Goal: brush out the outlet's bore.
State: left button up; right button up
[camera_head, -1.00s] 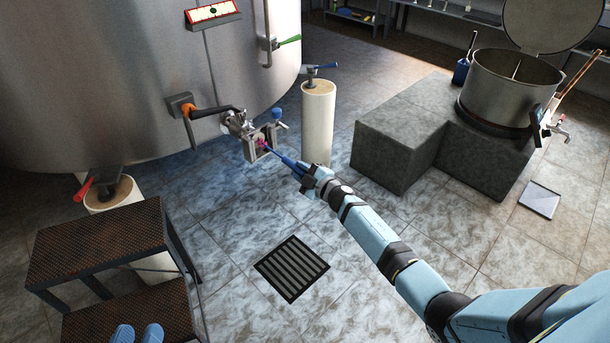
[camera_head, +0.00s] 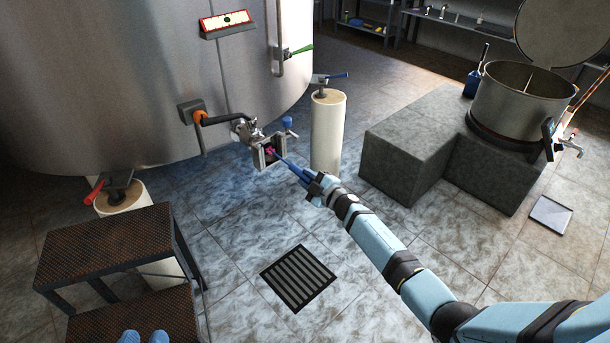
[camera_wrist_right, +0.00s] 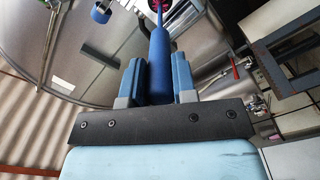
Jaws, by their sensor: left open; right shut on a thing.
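The steel tank's outlet (camera_head: 254,140) stands out low on the tank wall in the head view, with a square bracket at its mouth. My right gripper (camera_head: 318,187) is shut on the blue handle of the brush (camera_head: 293,169). The brush points up and left, and its pink head is at the outlet's mouth; how deep it sits in the bore is hidden. In the right wrist view the blue handle (camera_wrist_right: 161,58) runs between the fingers.
Dark metal steps (camera_head: 105,245) stand at the left. A floor drain (camera_head: 298,278) lies below the outlet. A pale tank leg (camera_head: 327,135) stands right of the outlet. A grey block (camera_head: 420,150) carries a steel pot (camera_head: 518,105). The middle floor is clear.

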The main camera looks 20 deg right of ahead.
jog(key=p+v, duration=0.2)
jog(key=v, duration=0.3)
dwell(0.3)
jog(key=shift+b+x, duration=1.2)
jog(key=shift+x, duration=2.05)
